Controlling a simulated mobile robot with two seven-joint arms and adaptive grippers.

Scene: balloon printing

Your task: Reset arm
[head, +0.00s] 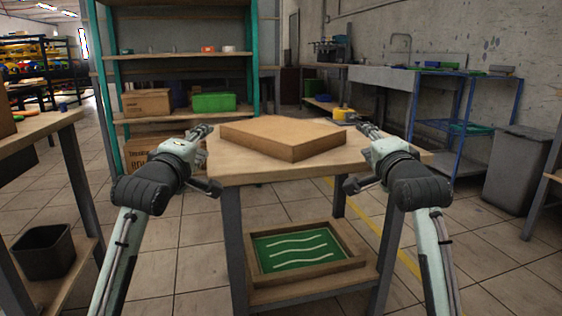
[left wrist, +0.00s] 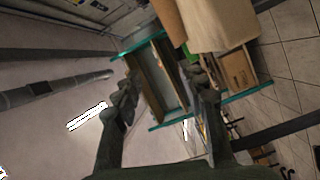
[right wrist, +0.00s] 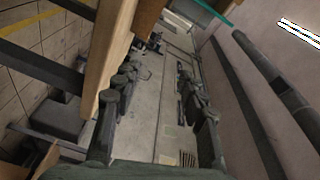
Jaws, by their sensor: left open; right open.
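My left gripper (head: 201,131) is at the left edge of the table, beside a flat wooden box-like board (head: 285,136) and apart from it. It is open and empty; its spread fingers show in the left wrist view (left wrist: 160,95). My right gripper (head: 366,130) is at the right side of the table, to the right of the board. It is open and empty, with its fingers spread in the right wrist view (right wrist: 158,100). Both arms reach forward roughly symmetrically.
The wooden table (head: 300,172) has a lower shelf holding a wooden frame with a green panel and white wavy lines (head: 295,250). A teal shelf rack (head: 180,58) with boxes stands behind. A yellow object (head: 344,114) sits beyond the board. A side bench (head: 38,127) stands left.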

